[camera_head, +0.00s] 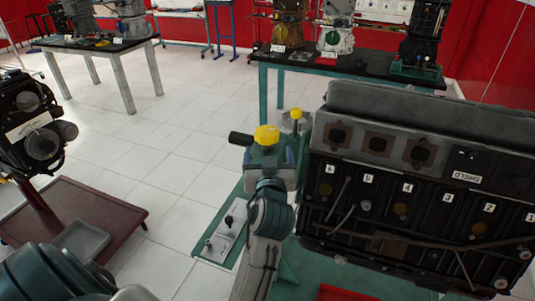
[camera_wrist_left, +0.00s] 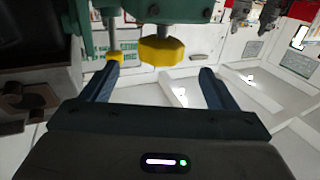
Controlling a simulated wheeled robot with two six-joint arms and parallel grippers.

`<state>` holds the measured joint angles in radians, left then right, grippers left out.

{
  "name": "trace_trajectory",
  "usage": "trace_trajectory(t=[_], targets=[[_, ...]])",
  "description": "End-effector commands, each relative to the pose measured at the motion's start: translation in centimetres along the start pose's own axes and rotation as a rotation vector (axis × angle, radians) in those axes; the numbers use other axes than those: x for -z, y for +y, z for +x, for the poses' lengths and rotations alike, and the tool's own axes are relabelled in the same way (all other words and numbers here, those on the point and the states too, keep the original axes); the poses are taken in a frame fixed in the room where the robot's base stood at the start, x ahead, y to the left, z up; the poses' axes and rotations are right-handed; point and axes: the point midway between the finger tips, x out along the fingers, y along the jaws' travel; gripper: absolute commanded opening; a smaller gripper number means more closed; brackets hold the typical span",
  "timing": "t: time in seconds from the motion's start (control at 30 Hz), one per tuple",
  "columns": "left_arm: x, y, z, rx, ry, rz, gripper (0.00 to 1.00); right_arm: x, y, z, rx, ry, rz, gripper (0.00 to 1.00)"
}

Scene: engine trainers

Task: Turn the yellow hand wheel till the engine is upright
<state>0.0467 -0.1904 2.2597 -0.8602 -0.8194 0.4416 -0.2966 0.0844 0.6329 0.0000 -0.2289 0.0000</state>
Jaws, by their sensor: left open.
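The yellow hand wheel (camera_head: 266,135) is at the left end of the large dark engine (camera_head: 415,190). The engine has several numbered ports, and its lettering looks upside down. My left gripper (camera_head: 268,157) is close to the wheel; my arm partly covers this area. In the left wrist view my left gripper (camera_wrist_left: 155,84) is open, its two blue fingers apart with nothing held. The yellow wheel (camera_wrist_left: 162,51) shows on a shaft beyond and above the gap between the fingers. Contact cannot be told. My right gripper is out of view.
A smaller yellow knob (camera_head: 297,112) stands beside the wheel. A teal base (camera_head: 315,262) lies under the engine. Another engine (camera_head: 30,120) on a dark red stand (camera_head: 110,203) is at left. Tables with engines stand behind. White tiled floor (camera_head: 170,130) is clear between.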

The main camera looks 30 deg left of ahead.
Motion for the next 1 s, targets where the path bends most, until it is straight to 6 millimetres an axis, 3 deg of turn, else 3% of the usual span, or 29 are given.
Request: trace_trajectory(t=[0.17, 0.47, 0.67, 0.8, 1.0], targets=[[0.4, 0.7, 0.6, -0.104, 0.004, 0.050, 0.81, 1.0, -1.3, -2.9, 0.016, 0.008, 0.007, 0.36], [-1.4, 0.8, 0.7, -0.465, -0.019, 0.135, 0.81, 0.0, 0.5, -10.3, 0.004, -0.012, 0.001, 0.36], [-1.6, -1.4, 0.7, -0.643, -0.016, 0.111, 0.81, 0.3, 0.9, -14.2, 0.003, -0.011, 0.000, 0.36], [-0.8, -4.0, 1.0, -0.730, -0.011, 0.070, 0.81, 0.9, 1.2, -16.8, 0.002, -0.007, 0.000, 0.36], [0.1, -7.0, 1.6, -0.780, -0.003, 0.015, 0.81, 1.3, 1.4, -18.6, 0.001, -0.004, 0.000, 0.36]])
